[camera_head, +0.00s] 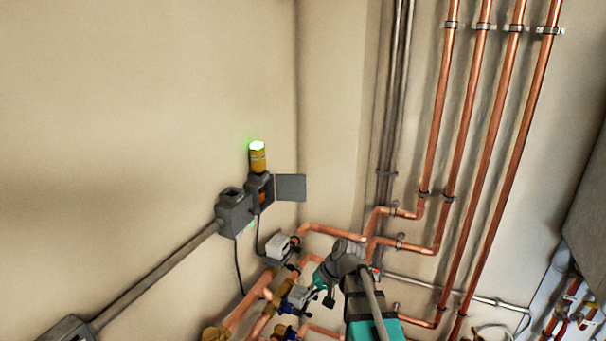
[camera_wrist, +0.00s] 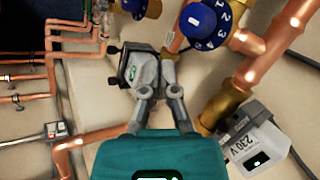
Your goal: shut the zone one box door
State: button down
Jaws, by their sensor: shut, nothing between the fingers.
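A grey wall box (camera_head: 236,213) is at the left of centre in the head view.
An amber beacon (camera_head: 258,160) with a green light stands above the wall box. Copper pipes (camera_head: 470,135) run up the right wall. Blue numbered dials (camera_wrist: 205,20) and a box marked 230 V (camera_wrist: 250,140) crowd around my gripper. The upper left wall is bare.

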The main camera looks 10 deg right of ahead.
aim_at(291, 186)
jog(key=w+d+r+m+t+y+p, duration=0.1)
jog(key=w+d+r+t+y+p, duration=0.1)
jog(key=r, duration=0.6)
jog(key=w+d+r+m+t+y+p, duration=0.2)
jog(key=w+d+r, duration=0.4)
jog(key=w+r, duration=0.3)
jog(key=w+d+r+m+t+y+p, duration=0.2)
jog(key=w+d+r+t+y+p, duration=0.2)
jog(key=r, duration=0.5)
jog(key=shift+w+y+p, duration=0.3)
jog(key=shift+w+p, duration=0.4)
jog(key=shift+w, duration=0.2)
jog(key=x, duration=1)
jog(key=s, duration=0.2)
jog(key=s+a, duration=0.1)
jog(key=shift+s+r, duration=0.1)
jog(key=shift+s, duration=0.25)
